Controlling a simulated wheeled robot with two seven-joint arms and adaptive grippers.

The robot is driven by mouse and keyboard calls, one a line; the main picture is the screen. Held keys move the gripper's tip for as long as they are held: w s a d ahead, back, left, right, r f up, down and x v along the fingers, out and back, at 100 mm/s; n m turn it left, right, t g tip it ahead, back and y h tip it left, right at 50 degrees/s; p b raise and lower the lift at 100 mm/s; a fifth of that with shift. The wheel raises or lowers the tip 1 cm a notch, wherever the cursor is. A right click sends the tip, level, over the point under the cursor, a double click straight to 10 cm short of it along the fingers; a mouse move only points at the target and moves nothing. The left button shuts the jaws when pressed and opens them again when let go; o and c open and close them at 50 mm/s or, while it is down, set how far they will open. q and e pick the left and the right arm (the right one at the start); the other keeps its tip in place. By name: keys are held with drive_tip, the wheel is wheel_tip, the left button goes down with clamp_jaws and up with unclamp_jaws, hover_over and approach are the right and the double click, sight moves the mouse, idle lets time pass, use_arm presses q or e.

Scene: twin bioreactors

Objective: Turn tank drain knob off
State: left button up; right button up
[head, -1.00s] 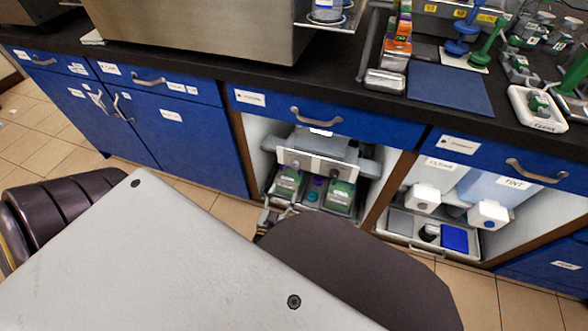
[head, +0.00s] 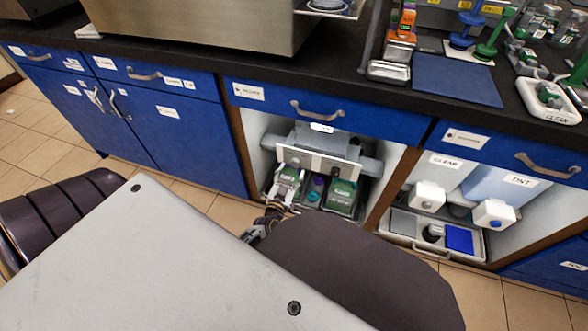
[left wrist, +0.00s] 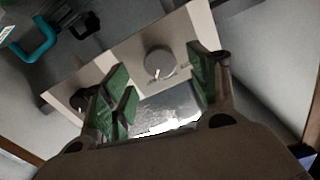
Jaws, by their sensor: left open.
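A pale panel (head: 318,163) with knobs is inside the open left cabinet bay. In the left wrist view the panel (left wrist: 127,62) is tilted and carries a round light grey knob (left wrist: 160,65) and a darker knob (left wrist: 82,101), partly behind a finger. My left gripper (left wrist: 158,72) is open, its green-padded fingers spread on either side of the grey knob in the picture. Contact cannot be told. My right gripper is not in view.
Green-topped containers (head: 341,195) stand under the panel. Blue drawers (head: 320,112) and a black counter overhang the bays. The cabinet side walls narrow the room.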

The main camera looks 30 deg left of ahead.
sight(295, 165)
use_arm(q)
drive_tip(key=b+x, duration=0.1)
drive_tip(key=x, duration=0.1)
drive_tip(key=shift+w+a+f, duration=0.1)
drive_tip(key=shift+w, duration=0.3)
drive_tip(key=shift+w+a, duration=0.15)
drive_tip(key=shift+w, duration=0.5)
drive_tip(key=c, duration=1)
